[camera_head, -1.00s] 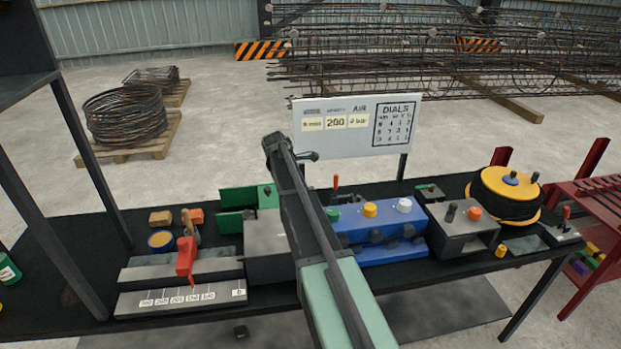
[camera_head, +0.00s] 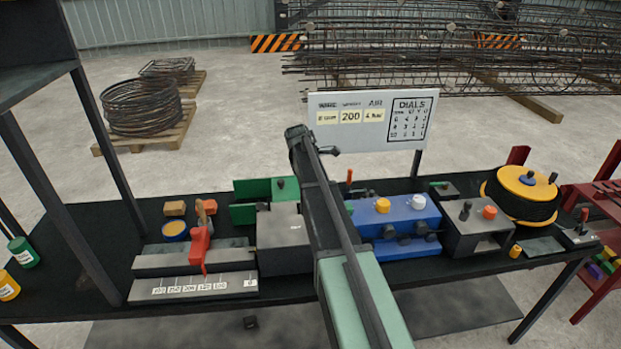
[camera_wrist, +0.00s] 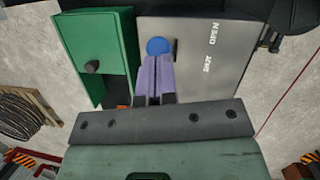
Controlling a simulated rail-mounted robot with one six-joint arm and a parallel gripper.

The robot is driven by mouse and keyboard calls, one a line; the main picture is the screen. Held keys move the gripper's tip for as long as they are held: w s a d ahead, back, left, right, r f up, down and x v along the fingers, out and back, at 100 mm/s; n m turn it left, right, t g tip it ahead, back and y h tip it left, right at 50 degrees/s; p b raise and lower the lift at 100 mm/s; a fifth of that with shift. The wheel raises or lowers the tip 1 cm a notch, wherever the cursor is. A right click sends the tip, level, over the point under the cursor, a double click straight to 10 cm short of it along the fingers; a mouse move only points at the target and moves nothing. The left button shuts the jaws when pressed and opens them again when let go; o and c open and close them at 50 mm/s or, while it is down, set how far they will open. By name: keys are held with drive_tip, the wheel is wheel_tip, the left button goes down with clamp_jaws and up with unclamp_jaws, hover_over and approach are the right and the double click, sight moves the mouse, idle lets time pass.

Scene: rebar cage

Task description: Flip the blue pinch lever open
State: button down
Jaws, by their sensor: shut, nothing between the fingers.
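In the wrist view, the blue lever's round end (camera_wrist: 158,46) shows on top of a grey box (camera_wrist: 215,55) marked OPEN and SHUT. A short dark piece sits just right of the blue end. My gripper (camera_wrist: 157,60) has its purple fingers together, with the tips right at the near edge of the blue end. I cannot tell whether they touch it. The rest of the lever is hidden by the fingers. In the head view, the grey box (camera_head: 284,243) stands left of my arm, and I cannot make out the lever or my fingertips.
A green open-sided box (camera_wrist: 103,45) with a dark knob stands left of the grey box. In the head view, a red lever (camera_head: 200,246) stands further left, and a blue block (camera_head: 397,226) with knobs is right of my arm. A sign board (camera_head: 345,135) rises behind.

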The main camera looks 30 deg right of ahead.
drive_tip(key=a+p+v, duration=0.1)
drive_tip(key=p+v, duration=1)
drive_tip(key=v, duration=0.1)
drive_tip(key=shift+a+r+p, duration=0.2)
drive_tip(key=shift+a+p, duration=0.1)
drive_tip(key=shift+a, duration=0.1)
drive_tip(key=shift+w, duration=0.15)
